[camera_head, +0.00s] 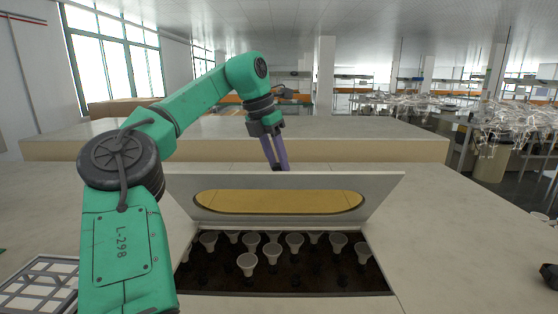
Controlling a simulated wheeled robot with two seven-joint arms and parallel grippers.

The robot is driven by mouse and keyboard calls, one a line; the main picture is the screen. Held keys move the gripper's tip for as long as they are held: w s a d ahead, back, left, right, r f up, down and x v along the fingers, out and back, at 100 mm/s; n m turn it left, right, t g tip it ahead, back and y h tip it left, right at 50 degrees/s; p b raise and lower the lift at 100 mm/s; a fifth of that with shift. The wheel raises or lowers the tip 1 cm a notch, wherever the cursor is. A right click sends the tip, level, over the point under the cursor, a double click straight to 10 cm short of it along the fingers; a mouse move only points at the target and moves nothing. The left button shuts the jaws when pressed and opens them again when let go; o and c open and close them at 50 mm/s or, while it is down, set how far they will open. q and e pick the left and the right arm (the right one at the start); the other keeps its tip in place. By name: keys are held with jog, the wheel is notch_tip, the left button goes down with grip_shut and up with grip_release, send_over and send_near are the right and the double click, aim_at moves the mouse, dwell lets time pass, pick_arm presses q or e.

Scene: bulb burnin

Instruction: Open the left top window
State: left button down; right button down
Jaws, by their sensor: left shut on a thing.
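The left top window (370,186) is a grey lid with a long yellow oval pane (279,202). It stands raised and tilted at the back of the dark opening in the counter, its inner face towards me. My left gripper (277,166) reaches down to the middle of the lid's upper edge, its purple fingers close together. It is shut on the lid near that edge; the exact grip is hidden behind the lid.
Several white bulbs (247,264) stand in the dark tray (330,284) below the lid. A white grid rack (40,284) lies at lower left. The counter (450,220) is clear on the right, with a small black object (549,276) at its edge. A raised ledge (390,147) runs behind.

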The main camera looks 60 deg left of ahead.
pick_arm(q)
jog(key=shift+s+a+f, duration=0.1)
jog(key=shift+f, duration=0.2)
jog(key=c, duration=0.6)
grip_release()
jog(key=shift+o, duration=0.5)
jog(key=shift+a+f, duration=0.15)
jog(key=shift+a, duration=0.45)
jog(key=shift+d+r, duration=0.2)
jog(key=shift+d, duration=0.1)
jog(key=v, duration=0.7)
jog(key=shift+r, duration=0.25)
jog(key=shift+a+f, duration=0.1)
